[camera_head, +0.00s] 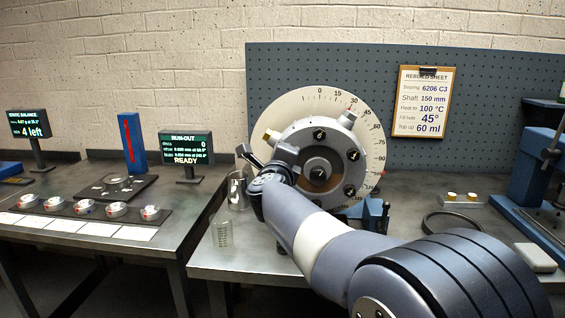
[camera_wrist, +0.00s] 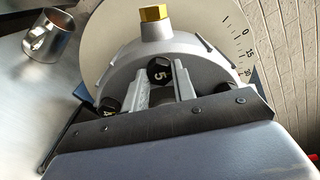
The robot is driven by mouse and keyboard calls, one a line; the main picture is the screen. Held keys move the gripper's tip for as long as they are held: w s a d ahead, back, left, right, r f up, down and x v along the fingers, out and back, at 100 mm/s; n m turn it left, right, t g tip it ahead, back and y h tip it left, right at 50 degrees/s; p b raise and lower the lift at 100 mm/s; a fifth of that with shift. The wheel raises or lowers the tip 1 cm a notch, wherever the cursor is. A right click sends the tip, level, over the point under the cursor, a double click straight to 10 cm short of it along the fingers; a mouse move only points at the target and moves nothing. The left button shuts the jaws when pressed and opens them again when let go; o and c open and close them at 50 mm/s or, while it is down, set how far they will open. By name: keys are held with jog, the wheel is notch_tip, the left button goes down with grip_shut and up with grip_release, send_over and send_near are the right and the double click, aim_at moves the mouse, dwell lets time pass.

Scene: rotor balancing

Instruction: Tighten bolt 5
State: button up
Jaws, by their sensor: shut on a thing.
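Bolt 5 (camera_wrist: 159,71) has a dark round head marked 5. It shows in the wrist view near the rim of the grey round housing (camera_wrist: 205,60). My gripper (camera_wrist: 162,76) has its two fingers on either side of this head, shut on it. Another dark bolt head (camera_wrist: 110,107), its number partly hidden, is at lower left. In the head view my gripper (camera_head: 272,160) is at the left side of the housing (camera_head: 300,137), hiding bolt 5. Several dark bolts ring the housing's face there.
A brass fitting (camera_wrist: 153,13) sticks out of the housing close to the fingers. A graduated dial (camera_head: 365,125) stands behind it. A metal mug (camera_head: 238,188) and a clear beaker (camera_head: 222,233) stand left of my arm. A blue press (camera_head: 530,165) stands at right.

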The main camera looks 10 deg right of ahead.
jog(key=shift+m, duration=0.7)
jog(key=shift+b, duration=0.3)
jog(key=o, duration=1)
jog(key=shift+s, duration=0.1)
jog(key=v, duration=1)
jog(key=shift+s+a, duration=0.15)
jog(key=shift+s, duration=0.2)
jog(key=shift+w, duration=0.1)
jog(key=x, duration=1)
jog(key=shift+w, duration=0.35)
